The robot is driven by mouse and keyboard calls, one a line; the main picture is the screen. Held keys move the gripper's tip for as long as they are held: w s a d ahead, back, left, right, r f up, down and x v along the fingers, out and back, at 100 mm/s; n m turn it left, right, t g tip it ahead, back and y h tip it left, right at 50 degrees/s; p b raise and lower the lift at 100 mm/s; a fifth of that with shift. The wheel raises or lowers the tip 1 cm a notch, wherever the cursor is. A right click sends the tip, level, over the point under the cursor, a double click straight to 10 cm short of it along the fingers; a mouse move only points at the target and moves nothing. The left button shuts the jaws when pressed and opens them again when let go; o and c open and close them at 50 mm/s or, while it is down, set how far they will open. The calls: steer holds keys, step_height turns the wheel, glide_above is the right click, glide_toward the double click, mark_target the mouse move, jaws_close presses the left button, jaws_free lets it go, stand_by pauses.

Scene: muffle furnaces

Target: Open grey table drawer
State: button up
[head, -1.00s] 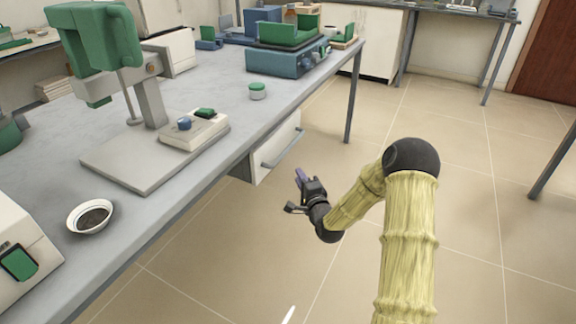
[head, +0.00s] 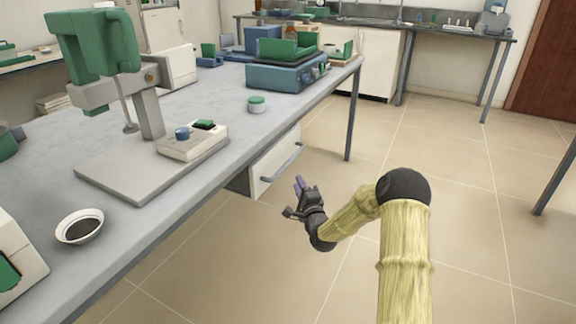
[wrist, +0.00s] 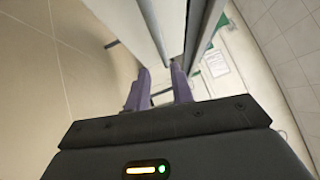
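The drawer (head: 262,174) hangs under the right edge of the grey table (head: 215,168). It has a pale front and a long grey bar handle (head: 283,163). The drawer looks shut or nearly so; its exact position is hard to tell. My gripper (head: 296,196) is low beside the table, to the right of and slightly below the handle, and looks apart from it. In the wrist view the two purple fingers (wrist: 160,88) stand apart with nothing clearly held. Pale and grey edges, probably the drawer front and handle, lie just beyond the fingertips.
A table leg (head: 350,115) stands beyond the drawer. The tiled floor on the right is clear.

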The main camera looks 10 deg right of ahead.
mark_target(289, 162)
steer(key=w+b, duration=0.1)
steer(key=w, duration=0.2)
steer(key=w+a+r+b, duration=0.1)
steer(key=w, duration=0.3)
steer(key=w+b, duration=0.1)
steer(key=w, duration=0.3)
steer(key=shift+w+a+r, duration=0.15)
steer(key=shift+a+r, duration=0.05)
steer(key=shift+a, duration=0.15)
steer(key=shift+w+r, duration=0.15)
steer(key=shift+w, duration=0.3)
jaws_close()
